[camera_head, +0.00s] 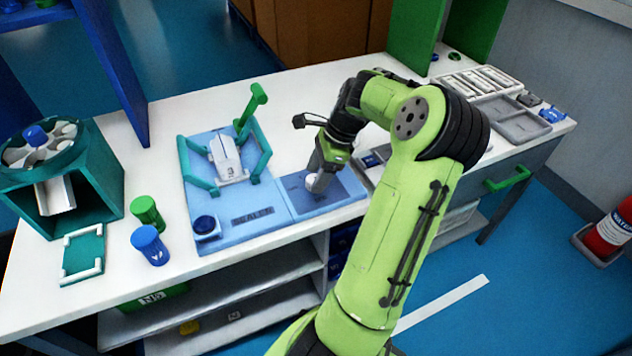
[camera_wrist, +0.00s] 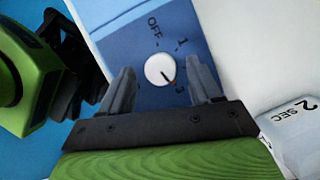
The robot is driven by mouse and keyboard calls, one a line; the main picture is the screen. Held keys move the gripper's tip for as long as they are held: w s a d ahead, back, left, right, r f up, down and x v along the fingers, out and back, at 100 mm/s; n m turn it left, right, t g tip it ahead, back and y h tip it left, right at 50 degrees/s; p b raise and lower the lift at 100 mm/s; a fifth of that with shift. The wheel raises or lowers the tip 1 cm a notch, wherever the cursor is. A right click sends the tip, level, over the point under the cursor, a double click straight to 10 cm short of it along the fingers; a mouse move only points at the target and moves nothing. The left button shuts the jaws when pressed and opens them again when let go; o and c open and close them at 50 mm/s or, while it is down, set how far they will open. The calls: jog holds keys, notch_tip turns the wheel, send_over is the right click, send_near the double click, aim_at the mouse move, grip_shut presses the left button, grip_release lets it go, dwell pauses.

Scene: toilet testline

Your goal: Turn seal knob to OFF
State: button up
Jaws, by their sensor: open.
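The seal knob (camera_wrist: 159,69) is a round white dial on a blue panel (camera_wrist: 138,40) in the wrist view. My gripper (camera_wrist: 161,76) is open, one finger on each side of the knob, with visible gaps. In the head view my gripper (camera_head: 318,180) is low over the panel (camera_head: 332,198); a white bit of the knob seems to show below it.
Left of the panel, a blue base (camera_head: 250,228) carries a teal frame with a green handle (camera_head: 255,103) and a white part (camera_head: 226,158). A green cylinder (camera_head: 147,212) and a blue cylinder (camera_head: 150,245) stand farther left. Grey trays (camera_head: 510,120) lie right. A block marked 2 SEC (camera_wrist: 295,130) is nearby.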

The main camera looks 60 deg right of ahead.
jog(key=shift+w+a+f, duration=0.15)
jog(key=shift+f, duration=0.35)
jog(key=shift+r, duration=0.1)
jog(key=c, duration=1)
